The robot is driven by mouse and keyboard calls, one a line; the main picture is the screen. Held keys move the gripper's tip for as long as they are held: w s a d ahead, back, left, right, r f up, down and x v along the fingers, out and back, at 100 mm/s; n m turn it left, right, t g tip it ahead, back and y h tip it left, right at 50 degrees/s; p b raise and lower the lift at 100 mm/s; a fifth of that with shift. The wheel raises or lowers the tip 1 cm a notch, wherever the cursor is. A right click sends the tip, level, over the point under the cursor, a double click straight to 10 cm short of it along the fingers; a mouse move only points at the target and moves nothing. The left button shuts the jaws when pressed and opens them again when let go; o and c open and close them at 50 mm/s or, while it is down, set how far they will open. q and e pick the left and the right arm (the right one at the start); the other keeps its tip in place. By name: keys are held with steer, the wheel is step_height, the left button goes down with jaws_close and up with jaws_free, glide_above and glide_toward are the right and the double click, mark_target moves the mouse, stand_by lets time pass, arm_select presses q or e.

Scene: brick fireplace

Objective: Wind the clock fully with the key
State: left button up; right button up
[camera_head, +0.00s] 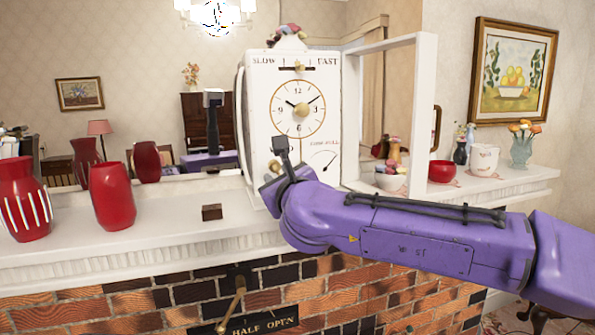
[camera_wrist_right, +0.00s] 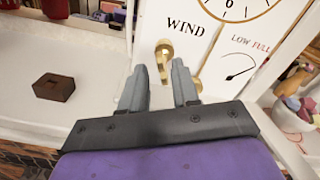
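The white clock (camera_head: 257,110) stands on the mantel, with a round dial and a LOW/FULL gauge (camera_head: 325,162). Whether the fingertips reach the key's depth is unclear. In the head view my right wrist mostly hides the fingers. My left gripper is not in view.
A small brown block (camera_head: 211,212) with a hole lies on the mantel (camera_head: 150,235) left of the clock. Red vases (camera_head: 112,195) stand farther left. A white bowl (camera_head: 391,180) with colourful items is right of the clock. A mirror is behind. A brass valve handle (camera_head: 232,303) sticks out below.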

steer(key=shift+d, duration=0.15)
jaws_close()
steer(key=shift+f+m+b, duration=0.3)
steer(key=shift+m+b, duration=0.2)
steer(key=shift+b, duration=0.1)
steer(key=shift+m+b, duration=1.05)
steer(key=shift+m, duration=0.15)
steer(key=shift+o, duration=0.5)
jaws_free()
steer(key=shift+a+r+p, duration=0.2)
steer(key=shift+r+p, duration=0.05)
steer(key=shift+p, duration=0.05)
steer(key=shift+a, duration=0.15)
steer(key=o, duration=0.5)
steer(key=shift+d+r, duration=0.1)
steer(key=shift+d, duration=0.2)
steer(key=shift+w, duration=0.1)
